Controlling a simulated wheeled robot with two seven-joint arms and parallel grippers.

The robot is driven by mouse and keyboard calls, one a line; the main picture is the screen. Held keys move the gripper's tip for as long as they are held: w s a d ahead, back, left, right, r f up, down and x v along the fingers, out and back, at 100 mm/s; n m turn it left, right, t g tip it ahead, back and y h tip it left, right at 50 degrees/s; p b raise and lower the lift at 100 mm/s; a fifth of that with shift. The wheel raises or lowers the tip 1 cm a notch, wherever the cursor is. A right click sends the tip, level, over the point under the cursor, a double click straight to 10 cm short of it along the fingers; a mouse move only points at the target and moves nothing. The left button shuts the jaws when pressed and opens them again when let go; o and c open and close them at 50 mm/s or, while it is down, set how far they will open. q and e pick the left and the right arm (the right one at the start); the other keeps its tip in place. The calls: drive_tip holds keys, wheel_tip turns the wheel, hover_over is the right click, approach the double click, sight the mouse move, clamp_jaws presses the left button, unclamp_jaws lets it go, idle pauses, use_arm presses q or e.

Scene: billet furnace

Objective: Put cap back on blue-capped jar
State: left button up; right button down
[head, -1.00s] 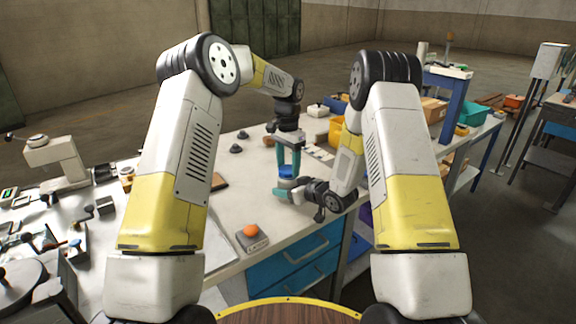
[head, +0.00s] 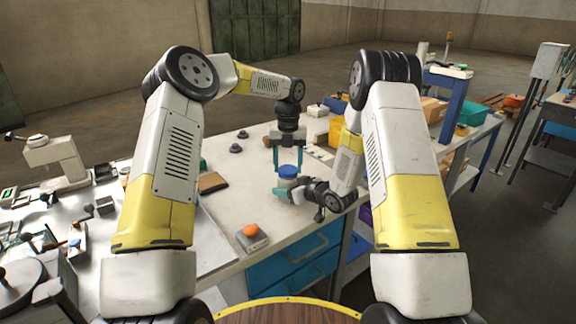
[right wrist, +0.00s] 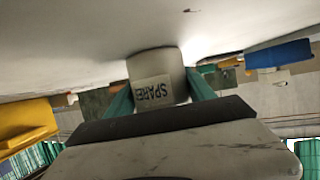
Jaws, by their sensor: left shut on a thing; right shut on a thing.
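The jar (head: 286,183) stands upright near the front right of the workbench. It is pale, with a label reading SPARE in the right wrist view (right wrist: 154,85). The blue cap (head: 288,171) sits at the top of the jar; I cannot tell whether it is fully threaded. My left gripper (head: 288,165) points straight down over the jar, its teal fingers on either side of the cap, shut on it. My right gripper (head: 285,192) reaches in from the right, low, shut on the jar's body. In the right wrist view its fingers (right wrist: 160,98) clasp the jar.
A box with an orange button (head: 251,236) stands at the bench's front edge. A brown pad (head: 212,182) and dark knobs (head: 236,148) lie left of the jar. A yellow bin (head: 336,128) stands behind it. The bench between is clear.

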use_arm(q)
drive_tip(key=m, duration=0.4)
drive_tip(key=shift+d+f, duration=0.1)
drive_tip(key=shift+f, duration=0.05)
drive_tip(key=shift+s+d+f+m, duration=0.15)
drive_tip(key=shift+s+f+m, duration=0.05)
drive_tip(key=shift+m, duration=0.4)
drive_tip(key=shift+s+d+f+m, duration=0.1)
drive_tip(key=shift+s+f+m, duration=0.1)
drive_tip(key=shift+m, duration=0.4)
drive_tip(key=shift+d+r, duration=0.1)
use_arm(e)
drive_tip(key=shift+a, duration=0.1)
use_arm(q)
drive_tip(key=o, duration=1.4)
drive_tip(key=shift+s+d, duration=0.1)
drive_tip(key=r, duration=1.2)
drive_tip(key=shift+w+r, duration=0.1)
drive_tip(key=shift+w, duration=0.25)
use_arm(e)
drive_tip(key=shift+c, duration=1.3)
unclamp_jaws()
